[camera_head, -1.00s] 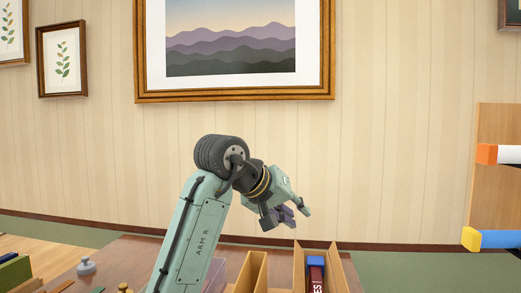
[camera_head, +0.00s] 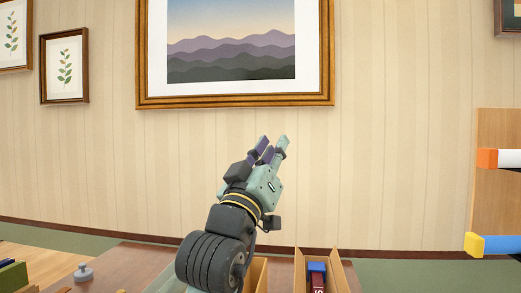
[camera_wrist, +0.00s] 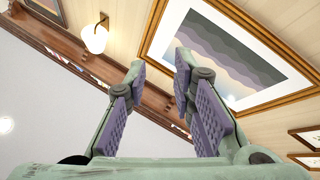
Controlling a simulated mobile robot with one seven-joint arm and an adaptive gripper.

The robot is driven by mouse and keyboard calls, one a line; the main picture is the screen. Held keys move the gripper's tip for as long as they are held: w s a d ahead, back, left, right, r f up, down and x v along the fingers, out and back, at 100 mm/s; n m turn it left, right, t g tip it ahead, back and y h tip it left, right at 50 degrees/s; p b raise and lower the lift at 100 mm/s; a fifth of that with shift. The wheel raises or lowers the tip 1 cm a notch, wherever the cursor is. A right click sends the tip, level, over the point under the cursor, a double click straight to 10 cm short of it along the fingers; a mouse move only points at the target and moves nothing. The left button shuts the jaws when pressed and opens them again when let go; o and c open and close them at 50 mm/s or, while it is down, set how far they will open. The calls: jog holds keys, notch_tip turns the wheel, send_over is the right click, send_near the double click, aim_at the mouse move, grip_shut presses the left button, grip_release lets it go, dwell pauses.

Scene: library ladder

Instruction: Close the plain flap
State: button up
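An open brown box (camera_head: 340,274) stands at the bottom edge of the head view, with brown panels upright on its sides and a dark red item with a blue top (camera_head: 317,268) inside. A second brown panel or box (camera_head: 257,274) is to its left, partly behind my arm. I cannot tell which panel is the plain flap. My gripper (camera_head: 273,144) is above and left of the open box, pointing up at the wall, touching nothing. In the wrist view its fingers (camera_wrist: 160,66) are apart with nothing between them.
A brown table (camera_head: 125,268) holds a grey knobbed piece (camera_head: 84,272) at left. Coloured bars (camera_head: 490,243) on a wooden panel are at right. A framed mountain picture (camera_head: 235,98) hangs on the wall behind my gripper. The air to either side is clear.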

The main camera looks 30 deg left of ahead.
jog(key=shift+s+a+r+n+t+y, duration=0.15)
jog(key=shift+s+t+y, duration=0.1)
jog(key=shift+s+y, duration=0.25)
jog(key=shift+s+a+r+n+t+y, duration=0.1)
jog(key=shift+s+n+t+y, duration=0.15)
jog(key=shift+s, duration=0.3)
jog(key=shift+s+a+r+n+t+y, duration=0.1)
jog(key=shift+s+a+t+y, duration=0.1)
jog(key=shift+s+y, duration=0.3)
jog(key=shift+h, duration=0.25)
